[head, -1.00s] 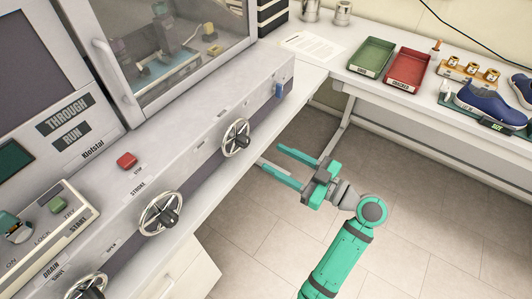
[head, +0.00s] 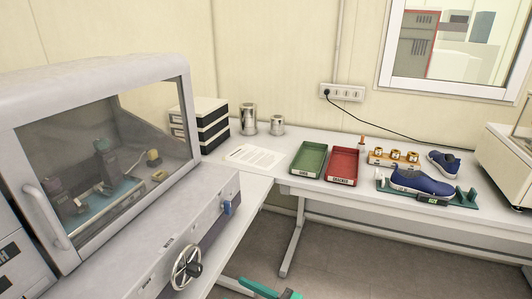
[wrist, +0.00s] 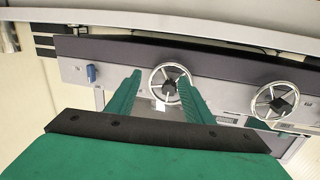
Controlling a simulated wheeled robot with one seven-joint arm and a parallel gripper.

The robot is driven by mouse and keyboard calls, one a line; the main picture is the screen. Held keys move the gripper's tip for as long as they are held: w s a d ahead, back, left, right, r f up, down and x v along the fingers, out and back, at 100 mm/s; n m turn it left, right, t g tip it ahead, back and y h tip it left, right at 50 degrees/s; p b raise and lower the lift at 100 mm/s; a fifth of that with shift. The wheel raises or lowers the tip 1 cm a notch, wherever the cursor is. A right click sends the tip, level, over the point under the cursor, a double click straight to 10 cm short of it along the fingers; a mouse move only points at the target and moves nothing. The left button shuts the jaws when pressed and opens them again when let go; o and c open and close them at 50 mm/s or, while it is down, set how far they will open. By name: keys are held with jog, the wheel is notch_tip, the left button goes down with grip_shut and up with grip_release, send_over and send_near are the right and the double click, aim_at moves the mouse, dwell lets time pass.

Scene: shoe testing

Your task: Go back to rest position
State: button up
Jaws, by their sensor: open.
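My gripper shows in the wrist view (wrist: 158,100) with its two green fingers apart and nothing between them. Beyond the fingers is the grey machine's front panel, with one handwheel (wrist: 168,84) seen between the fingertips and another handwheel (wrist: 275,102) to the right. In the head view only a small green part of my gripper (head: 262,288) shows at the bottom edge. The rest of the arm is out of that view.
The machine (head: 110,150) with its glass door stands at the left. A white table (head: 290,187) along the wall holds a green tray (head: 308,159), a red tray (head: 343,166) and blue shoes (head: 420,182). Bare floor (head: 345,265) lies below the table.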

jog(key=s+d+f+m+t+h, duration=0.1)
jog(key=s+f+m+t+h, duration=0.2)
jog(key=f, duration=0.5)
jog(key=s+f+m+h, duration=0.2)
jog(key=f+m+h, duration=0.25)
jog(key=f, duration=0.25)
jog(key=s+d+f+m+t+h, duration=0.1)
jog(key=s+d+f+m+h, duration=0.4)
jog(key=s, duration=0.4)
jog(key=s+r+t+h, duration=0.1)
jog(key=s+r, duration=0.3)
jog(key=s, duration=0.5)
jog(key=s+r+t+h, duration=0.1)
jog(key=s+r, duration=0.4)
jog(key=s, duration=0.4)
jog(key=shift+s+d+r+n+t+h, duration=0.25)
jog(key=shift+s+d+n+t+h, duration=0.1)
jog(key=shift+s+n, duration=0.1)
